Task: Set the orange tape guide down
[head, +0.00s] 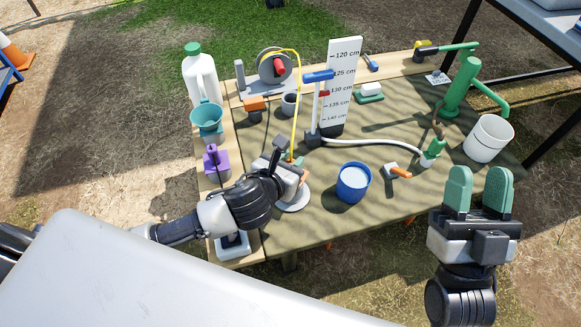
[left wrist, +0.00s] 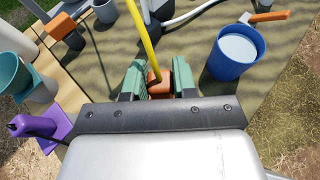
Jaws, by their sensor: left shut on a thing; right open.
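My left gripper (head: 289,160) is over the near left part of the table. In the left wrist view its green fingers (left wrist: 158,78) are shut on the orange tape guide (left wrist: 160,88). A yellow tape (left wrist: 146,42) runs up from the guide; in the head view the tape (head: 297,95) reaches to the grey reel with a red handle (head: 275,68). A pale round disc (head: 293,201) lies just below the left gripper; the gripper hides part of it. My right gripper (head: 480,190) is open and empty, off the table's near right side.
A blue bucket of water (head: 353,183) stands right of the left gripper. A purple item (head: 216,163) and a teal funnel (head: 206,117) are at left. An orange-topped block (head: 254,104) and a scale board (head: 341,85) stand behind. The green cloth (head: 330,220) is bare in front of the bucket.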

